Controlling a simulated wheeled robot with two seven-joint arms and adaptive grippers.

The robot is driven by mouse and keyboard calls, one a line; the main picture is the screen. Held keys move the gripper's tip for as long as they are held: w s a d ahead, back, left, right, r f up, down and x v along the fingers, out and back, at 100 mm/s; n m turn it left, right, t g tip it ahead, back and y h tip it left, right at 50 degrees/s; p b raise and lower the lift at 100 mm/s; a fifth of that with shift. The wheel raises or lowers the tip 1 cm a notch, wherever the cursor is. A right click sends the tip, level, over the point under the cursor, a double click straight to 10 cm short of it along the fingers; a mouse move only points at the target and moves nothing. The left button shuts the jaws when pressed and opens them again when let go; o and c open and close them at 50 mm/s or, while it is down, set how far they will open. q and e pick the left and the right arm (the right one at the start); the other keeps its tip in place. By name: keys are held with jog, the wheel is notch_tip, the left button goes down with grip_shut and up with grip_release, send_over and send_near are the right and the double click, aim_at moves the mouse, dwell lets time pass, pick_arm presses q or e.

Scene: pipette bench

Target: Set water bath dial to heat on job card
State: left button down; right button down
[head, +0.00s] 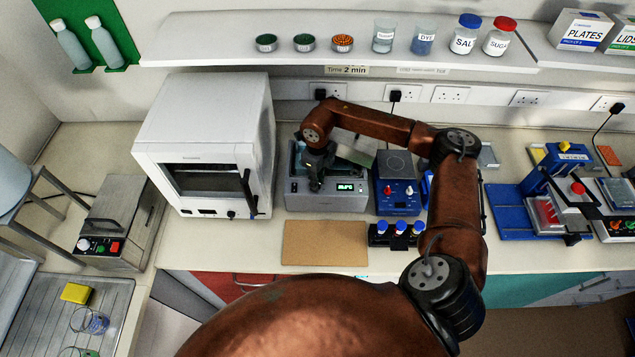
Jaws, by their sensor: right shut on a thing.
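The grey water bath (298,200) stands on the bench right of the white oven, with a small lit green display (346,188) on its front; the digits are too small to read. My right arm reaches over from the right, and my right gripper (316,184) points down at the bath's front, left of the display. It is shut on the dial, which it mostly hides. The job card cannot be made out for certain; a label reading "Time 2 min" (347,71) is on the shelf edge, with a fainter label (423,71) beside it. My left gripper is out of view.
A blue hotplate-like device (398,199) with red and white knobs stands close right of the bath. A rack of blue-capped tubes (396,240) is in front of it. A brown board (325,243) lies before the bath. The white oven (206,140) is close left.

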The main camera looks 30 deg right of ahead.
dwell(0.3)
jog(key=c, duration=1.7)
grip_release()
jog(key=shift+c, duration=0.2)
notch_tip(320, 180, up, 12)
